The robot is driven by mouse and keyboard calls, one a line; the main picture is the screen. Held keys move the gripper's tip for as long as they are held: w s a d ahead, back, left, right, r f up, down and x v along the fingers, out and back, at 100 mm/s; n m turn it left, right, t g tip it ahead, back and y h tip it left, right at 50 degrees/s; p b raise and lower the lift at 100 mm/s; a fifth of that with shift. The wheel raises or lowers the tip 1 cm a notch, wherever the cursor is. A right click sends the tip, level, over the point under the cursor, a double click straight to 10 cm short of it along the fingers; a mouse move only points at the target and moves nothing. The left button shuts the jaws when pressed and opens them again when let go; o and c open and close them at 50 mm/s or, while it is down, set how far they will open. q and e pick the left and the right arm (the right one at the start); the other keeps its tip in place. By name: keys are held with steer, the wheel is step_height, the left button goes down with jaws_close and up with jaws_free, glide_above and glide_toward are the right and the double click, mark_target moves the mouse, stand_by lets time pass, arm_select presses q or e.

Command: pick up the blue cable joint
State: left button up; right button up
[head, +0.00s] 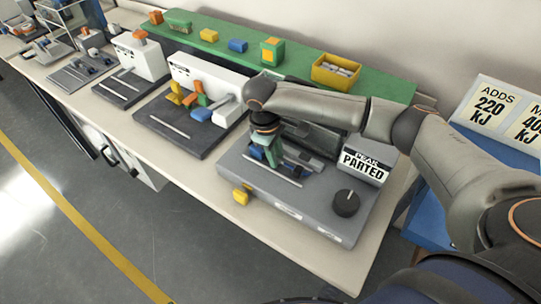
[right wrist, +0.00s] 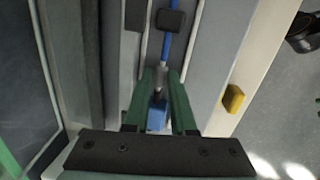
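The blue cable joint (right wrist: 157,117) shows in the right wrist view as a blue block with a grey cylinder in line with it and a blue cable running on beyond. My right gripper (right wrist: 161,76) has its green fingers on either side of this part. I cannot tell whether they touch it or stand slightly apart. In the head view my right gripper (head: 272,158) points down over the grey test machine (head: 300,206), with blue parts partly hidden behind its fingers. My left gripper is not in view.
A green shelf (head: 293,57) with a yellow bin (head: 336,70) runs behind.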

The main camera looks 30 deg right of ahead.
jaws_close()
steer(key=shift+r, duration=0.15)
stand_by(0.4)
